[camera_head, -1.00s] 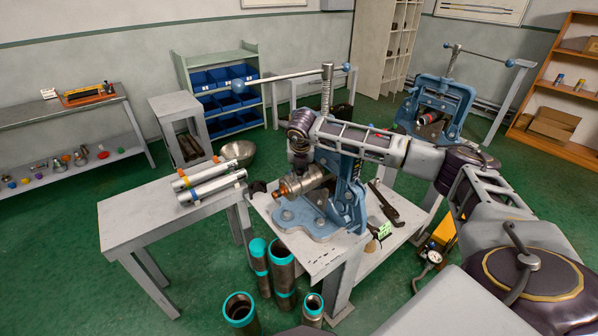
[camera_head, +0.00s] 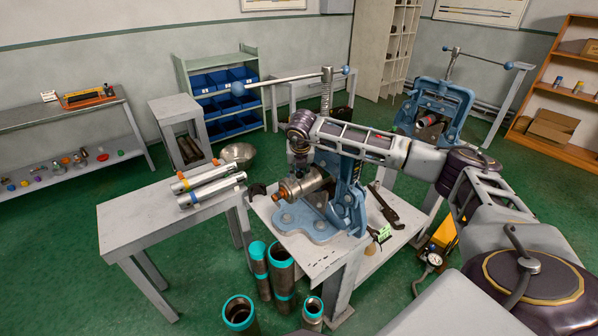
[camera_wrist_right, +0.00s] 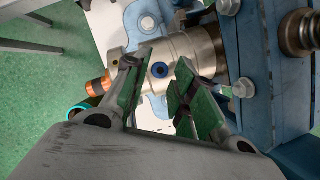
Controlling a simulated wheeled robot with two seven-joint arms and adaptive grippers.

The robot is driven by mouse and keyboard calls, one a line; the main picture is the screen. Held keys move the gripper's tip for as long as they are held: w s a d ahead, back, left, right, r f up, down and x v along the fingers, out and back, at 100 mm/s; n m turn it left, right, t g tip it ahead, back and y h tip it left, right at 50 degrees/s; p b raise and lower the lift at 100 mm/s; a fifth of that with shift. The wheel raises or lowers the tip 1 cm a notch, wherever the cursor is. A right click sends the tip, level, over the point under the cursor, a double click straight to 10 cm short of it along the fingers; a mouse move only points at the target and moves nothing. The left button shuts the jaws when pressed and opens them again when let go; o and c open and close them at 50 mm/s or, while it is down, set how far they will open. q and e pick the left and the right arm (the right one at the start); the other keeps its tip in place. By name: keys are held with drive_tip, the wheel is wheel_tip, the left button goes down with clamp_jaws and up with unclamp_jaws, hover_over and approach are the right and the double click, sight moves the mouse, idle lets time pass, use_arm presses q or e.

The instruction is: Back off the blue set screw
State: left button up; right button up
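The blue set screw (camera_wrist_right: 160,70) shows in the right wrist view as a blue ring with a dark centre on the side of a metal cylindrical fitting (camera_wrist_right: 185,50). The same fitting (camera_head: 302,186) is held in the near blue pipe vise (camera_head: 312,228) in the head view; the screw cannot be made out there. My right gripper (camera_wrist_right: 163,82) is open, its two fingers apart on either side of the screw in the picture. No contact with the screw is visible. My left gripper is not in view.
An orange-tipped part (camera_wrist_right: 97,87) lies left of the fingers. The vise's long handle (camera_head: 290,78) extends above my right arm. Teal-ended pipes (camera_head: 281,268) stand in front of the vise bench (camera_head: 325,262). Silver tubes (camera_head: 212,186) lie on the left table (camera_head: 140,222).

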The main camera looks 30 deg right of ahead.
drive_tip(key=v, duration=1.1)
drive_tip(key=shift+s, duration=0.1)
